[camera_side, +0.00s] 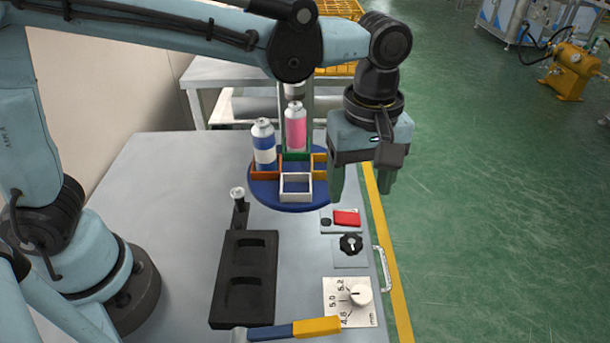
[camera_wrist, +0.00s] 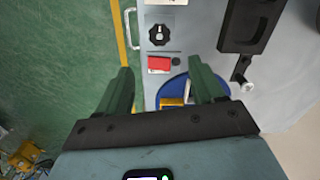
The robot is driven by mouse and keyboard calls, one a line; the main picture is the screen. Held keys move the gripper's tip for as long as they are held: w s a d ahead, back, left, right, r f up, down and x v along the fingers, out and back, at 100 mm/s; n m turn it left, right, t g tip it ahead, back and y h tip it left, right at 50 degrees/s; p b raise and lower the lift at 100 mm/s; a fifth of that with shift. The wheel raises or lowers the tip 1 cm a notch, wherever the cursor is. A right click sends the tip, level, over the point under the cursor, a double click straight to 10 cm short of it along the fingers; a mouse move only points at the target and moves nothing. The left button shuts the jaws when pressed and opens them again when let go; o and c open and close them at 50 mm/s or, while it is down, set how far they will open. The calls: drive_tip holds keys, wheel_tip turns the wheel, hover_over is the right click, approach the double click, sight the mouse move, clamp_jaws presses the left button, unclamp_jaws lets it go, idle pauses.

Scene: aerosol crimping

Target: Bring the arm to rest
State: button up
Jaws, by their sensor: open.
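My gripper (camera_side: 362,185) is open and empty, raised over the right edge of the bench in the side view. Its two green fingers also show in the wrist view (camera_wrist: 165,85), spread apart with nothing between them. A blue round turntable (camera_side: 262,197) carries coloured square nests. A blue and white can (camera_side: 264,147) stands upright in the orange nest at the left. A pink can (camera_side: 296,128) stands upright at the back, by the green nest. The front white nest (camera_side: 296,186) is empty. The yellow nest (camera_side: 319,163) is partly hidden behind my gripper.
The bench (camera_side: 165,190) also holds a black tray (camera_side: 246,275) with two recesses, a red switch (camera_side: 347,217), a black knob (camera_side: 351,243), a white dial (camera_side: 348,301) and a blue-yellow handle (camera_side: 295,328). Green floor lies open to the right. The bench's left part is clear.

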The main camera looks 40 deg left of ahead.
drive_tip(key=shift+r, duration=0.15)
drive_tip(key=s+a+m+t, duration=0.2)
drive_tip(key=a+m, duration=0.3)
drive_tip(key=a, duration=0.5)
drive_tip(key=s+a+m+t, duration=0.3)
drive_tip(key=a+m+t, duration=0.2)
drive_tip(key=a, duration=0.6)
drive_tip(key=shift+a+f+m, duration=0.3)
drive_tip(key=shift+f+m, duration=0.1)
drive_tip(key=shift+m, duration=0.2)
